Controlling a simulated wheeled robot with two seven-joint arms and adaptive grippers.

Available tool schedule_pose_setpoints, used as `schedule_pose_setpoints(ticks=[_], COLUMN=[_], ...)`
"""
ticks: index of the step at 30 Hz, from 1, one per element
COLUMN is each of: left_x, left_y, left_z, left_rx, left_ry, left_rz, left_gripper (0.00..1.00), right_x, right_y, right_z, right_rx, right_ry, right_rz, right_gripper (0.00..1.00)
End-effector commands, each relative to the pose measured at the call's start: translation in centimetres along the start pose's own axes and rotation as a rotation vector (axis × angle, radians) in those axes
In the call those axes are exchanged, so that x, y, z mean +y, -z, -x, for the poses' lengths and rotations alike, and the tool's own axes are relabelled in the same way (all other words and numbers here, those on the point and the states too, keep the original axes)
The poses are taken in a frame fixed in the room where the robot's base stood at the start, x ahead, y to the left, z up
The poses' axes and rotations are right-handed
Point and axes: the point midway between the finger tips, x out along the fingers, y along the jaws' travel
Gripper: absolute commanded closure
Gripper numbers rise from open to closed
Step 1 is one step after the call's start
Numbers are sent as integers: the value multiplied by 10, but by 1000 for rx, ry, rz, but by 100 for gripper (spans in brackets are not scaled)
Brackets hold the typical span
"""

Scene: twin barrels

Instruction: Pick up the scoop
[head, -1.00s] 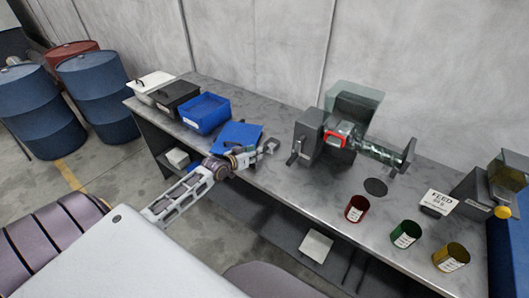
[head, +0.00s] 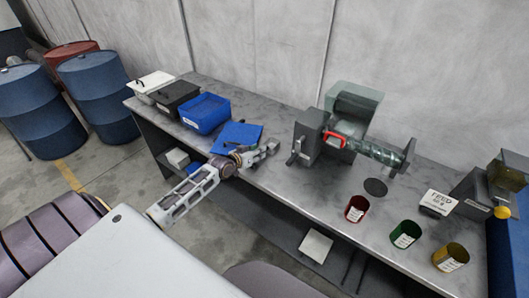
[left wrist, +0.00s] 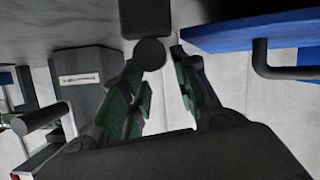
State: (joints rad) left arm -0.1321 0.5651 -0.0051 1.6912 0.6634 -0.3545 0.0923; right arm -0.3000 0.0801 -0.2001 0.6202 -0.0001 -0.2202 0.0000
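My left gripper (head: 270,149) is low over the bench, just right of a blue lid-like panel (head: 238,135). In the left wrist view its green-padded fingers (left wrist: 164,88) stand apart with a gap between them. A dark block with a round grey end (left wrist: 150,52) shows at the mouth of that gap; I cannot tell whether it is part of the scoop or whether a finger touches it. No scoop can be made out clearly in the head view. My right gripper is not in view.
White (head: 152,84), black (head: 176,97) and blue (head: 205,113) bins line the bench's left end. A grey machine with a clear barrel (head: 370,149) stands right of the gripper. Red (head: 356,209), green (head: 405,234) and yellow (head: 451,257) cups stand towards the front right.

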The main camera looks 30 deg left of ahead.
Motion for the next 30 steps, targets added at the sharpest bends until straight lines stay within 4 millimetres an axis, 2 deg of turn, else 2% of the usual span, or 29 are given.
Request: schedule_pose_setpoints(ticks=[15,30], left_x=[0,0], left_y=[-1,-2], left_z=[-36,-41], left_rx=[1,0], left_ry=[0,0], left_rz=[1,0], left_gripper=[70,70], right_x=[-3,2], right_y=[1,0], right_z=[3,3], right_rx=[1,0], right_ry=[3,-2], right_rz=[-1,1], right_gripper=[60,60])
